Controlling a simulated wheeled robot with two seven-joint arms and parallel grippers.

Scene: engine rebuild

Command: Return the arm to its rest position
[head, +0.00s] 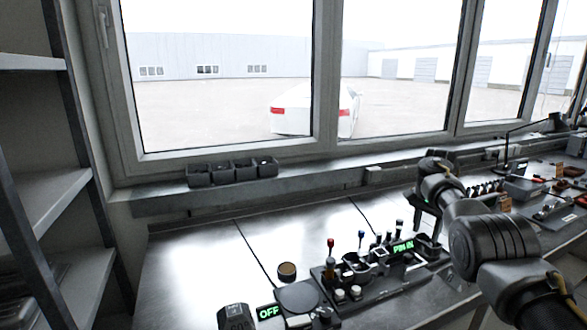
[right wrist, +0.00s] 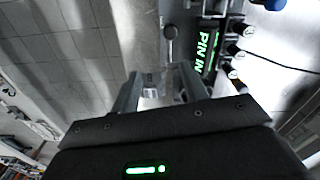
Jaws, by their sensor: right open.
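My right arm comes in from the right in the head view, bent over the bench. Its gripper (head: 427,226) hangs down near the right end of the engine fixture (head: 375,283), beside the green "PIN IN" display (head: 403,247). In the right wrist view the two fingers (right wrist: 160,85) stand apart, and I see nothing held between them. The "PIN IN" display (right wrist: 203,54) is just to the right of the fingers there. My left gripper is not in view.
The metal bench (head: 200,260) is clear at left and back. Upright red- and blue-topped tools stand on the fixture. A green "OFF" display (head: 268,312) is at the front. Black bins (head: 232,171) sit on the window ledge. Shelving (head: 60,200) stands left; more tools lie far right.

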